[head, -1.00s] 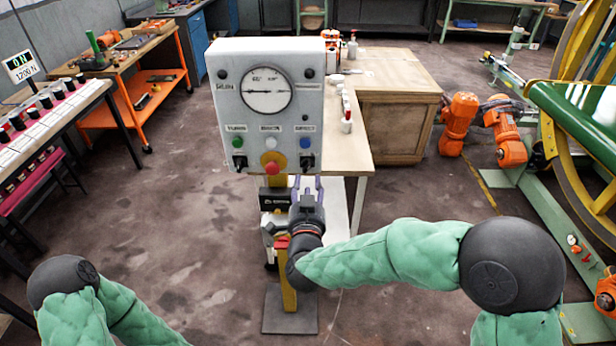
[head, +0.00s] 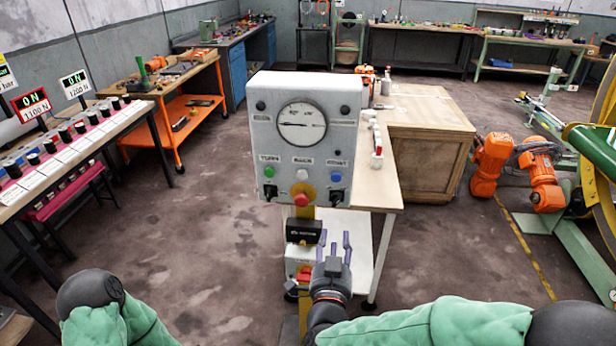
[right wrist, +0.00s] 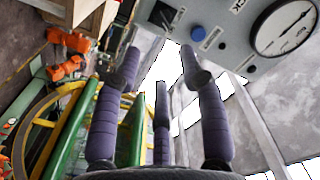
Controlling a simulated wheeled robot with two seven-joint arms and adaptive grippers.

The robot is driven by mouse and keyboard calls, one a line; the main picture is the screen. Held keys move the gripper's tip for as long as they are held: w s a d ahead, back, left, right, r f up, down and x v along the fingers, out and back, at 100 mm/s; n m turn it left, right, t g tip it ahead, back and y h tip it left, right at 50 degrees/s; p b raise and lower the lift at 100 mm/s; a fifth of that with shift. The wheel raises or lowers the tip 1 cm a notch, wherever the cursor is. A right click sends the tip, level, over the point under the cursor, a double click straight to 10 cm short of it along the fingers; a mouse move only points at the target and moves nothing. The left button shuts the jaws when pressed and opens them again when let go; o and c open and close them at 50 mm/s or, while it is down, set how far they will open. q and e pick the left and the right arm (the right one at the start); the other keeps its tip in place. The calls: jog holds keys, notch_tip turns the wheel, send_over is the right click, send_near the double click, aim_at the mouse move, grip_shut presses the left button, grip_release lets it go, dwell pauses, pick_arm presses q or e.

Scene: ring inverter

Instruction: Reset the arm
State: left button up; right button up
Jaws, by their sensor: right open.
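My right gripper (head: 334,242) is open and empty, its purple fingers spread and pointing up, just below the grey control box (head: 345,110). In the right wrist view the fingers of this gripper (right wrist: 158,60) also stand apart with nothing between them. The box has a round dial (head: 303,125), a green button (head: 270,172), a white button (head: 302,174), a blue button (head: 336,176) and a red knob on a yellow base (head: 302,200). In the right wrist view the dial (right wrist: 284,28) and blue button (right wrist: 198,33) are near the top. My left gripper is out of frame.
The box stands on a yellow post beside a workbench (head: 430,112) with a wooden cabinet. Orange robot arms (head: 490,165) and a green and yellow machine (head: 600,150) are at right. A table with labelled signs (head: 75,85) is at left. Floor between is clear.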

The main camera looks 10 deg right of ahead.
notch_tip(320, 180, down, 27)
jog(key=s+a+n+g+y+p, duration=0.1)
jog(key=a+n+g+y, duration=0.1)
jog(key=n+g+y, duration=0.5)
jog(key=s+a+f+g+y+p, duration=0.1)
jog(key=s+a+f+g+y, duration=0.1)
jog(key=s+f+g, duration=0.8)
jog(key=s+f, duration=0.6)
jog(key=s, duration=0.2)
jog(key=shift+s+f, duration=0.15)
jog(key=shift+s, duration=0.15)
